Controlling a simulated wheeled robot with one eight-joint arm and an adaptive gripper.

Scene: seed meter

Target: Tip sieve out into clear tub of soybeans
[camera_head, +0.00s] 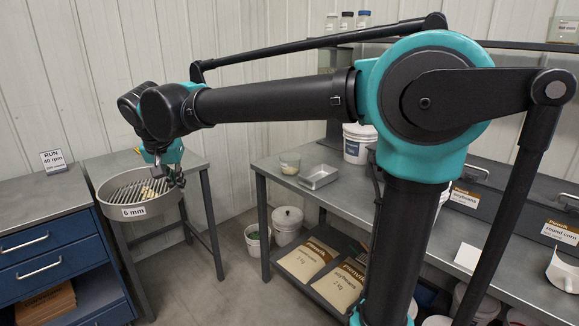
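The round metal sieve (128,226), labelled "6 mm", is at the left, level or nearly so, by a small metal table. It has a slotted bottom, with a few pale grains visible on it. My gripper (168,180) points down at the sieve's right side, over or at its rim. The fingers are small and dark here, and I cannot tell whether they grip the rim. A small clear tub (290,163) stands on the long bench near its left end; its contents are too small to make out.
A shallow metal tray (318,177) lies beside the clear tub. A white bucket (358,145) stands behind it. Soybean bags (308,259) lie on the bench's lower shelf. A blue drawer cabinet (45,255) is left.

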